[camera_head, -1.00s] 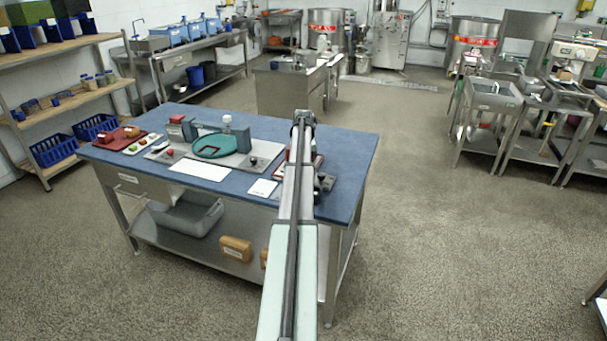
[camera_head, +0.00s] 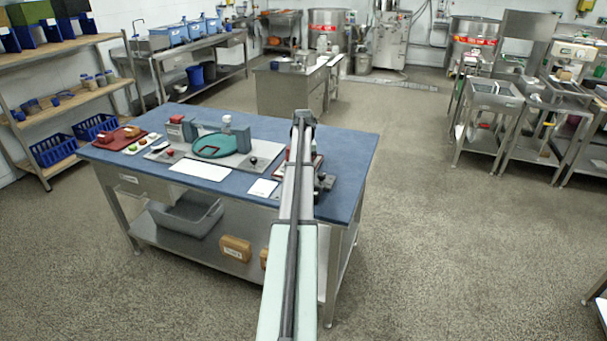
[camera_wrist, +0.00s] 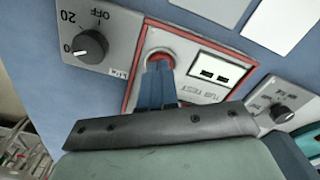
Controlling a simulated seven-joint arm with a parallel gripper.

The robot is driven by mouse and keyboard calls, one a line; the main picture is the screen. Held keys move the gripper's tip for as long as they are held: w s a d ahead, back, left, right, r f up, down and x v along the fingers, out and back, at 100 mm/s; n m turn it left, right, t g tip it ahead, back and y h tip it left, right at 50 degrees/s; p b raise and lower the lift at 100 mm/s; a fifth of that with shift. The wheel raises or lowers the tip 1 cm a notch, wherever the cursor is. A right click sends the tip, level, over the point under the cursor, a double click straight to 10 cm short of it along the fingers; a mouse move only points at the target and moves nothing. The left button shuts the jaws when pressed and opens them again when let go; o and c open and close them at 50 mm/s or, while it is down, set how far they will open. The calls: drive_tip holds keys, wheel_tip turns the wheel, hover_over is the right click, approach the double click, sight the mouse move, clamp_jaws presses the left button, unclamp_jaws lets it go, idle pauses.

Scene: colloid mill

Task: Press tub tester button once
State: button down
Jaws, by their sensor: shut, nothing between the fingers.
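The tub tester is a light panel with a red border, labelled TUB TEST (camera_wrist: 202,91) in the wrist view. A small display window (camera_wrist: 220,72) lies right of the button. In the head view my arm hides most of the tester on the blue table (camera_head: 350,150).
A black dial (camera_wrist: 90,47) marked OFF and 20 is left of the tester. Another knob (camera_wrist: 284,111) is at the right. On the table are a green round plate (camera_head: 213,145), a white sheet (camera_head: 200,171) and a red tray (camera_head: 117,138).

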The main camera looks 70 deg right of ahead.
wheel_tip(320, 180, up, 7)
idle(1.1)
drive_tip(key=shift+r, duration=1.1)
idle(5.5)
